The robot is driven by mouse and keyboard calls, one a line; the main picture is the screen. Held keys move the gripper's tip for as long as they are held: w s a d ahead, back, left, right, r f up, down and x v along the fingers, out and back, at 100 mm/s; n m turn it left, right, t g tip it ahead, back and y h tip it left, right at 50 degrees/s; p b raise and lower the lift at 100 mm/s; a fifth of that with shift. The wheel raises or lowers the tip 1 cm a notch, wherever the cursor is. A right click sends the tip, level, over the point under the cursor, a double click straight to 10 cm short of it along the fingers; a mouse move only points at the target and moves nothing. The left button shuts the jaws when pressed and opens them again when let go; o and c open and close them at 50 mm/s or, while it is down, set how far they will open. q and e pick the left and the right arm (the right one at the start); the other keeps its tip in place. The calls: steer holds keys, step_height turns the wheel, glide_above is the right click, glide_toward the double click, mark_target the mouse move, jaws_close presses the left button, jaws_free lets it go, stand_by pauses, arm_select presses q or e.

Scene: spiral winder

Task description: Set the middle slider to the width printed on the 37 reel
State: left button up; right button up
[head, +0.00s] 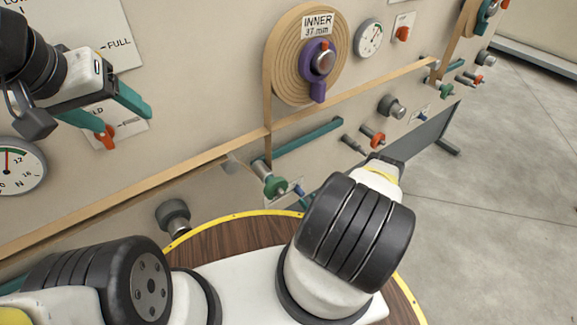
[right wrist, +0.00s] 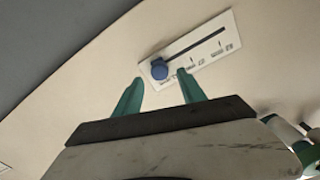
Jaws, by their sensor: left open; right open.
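The reel (head: 290,77) on the panel wears a white label (head: 317,25) reading INNER 37 mm, with a purple lever at its hub. In the right wrist view, a white slider plate (right wrist: 205,57) has a dark slot and a blue knob (right wrist: 159,69) at the slot's left end. Its printed marks are too small to read, and I cannot tell which slider it is. My right gripper (right wrist: 160,76) is open, its teal fingertips on either side below the knob; contact is unclear. My left gripper (head: 128,128) is open, in front of the panel at upper left.
An orange lever (head: 107,138) shows behind my left gripper's lower finger. A tan strip (head: 150,183) runs across the panel below the reel. A green knob (head: 275,186), a red knob (head: 374,137) and dials stick out nearby. Open floor (head: 500,170) lies at right.

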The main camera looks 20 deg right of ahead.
mark_target(303, 194)
steer(key=shift+x, duration=2.7)
jaws_close()
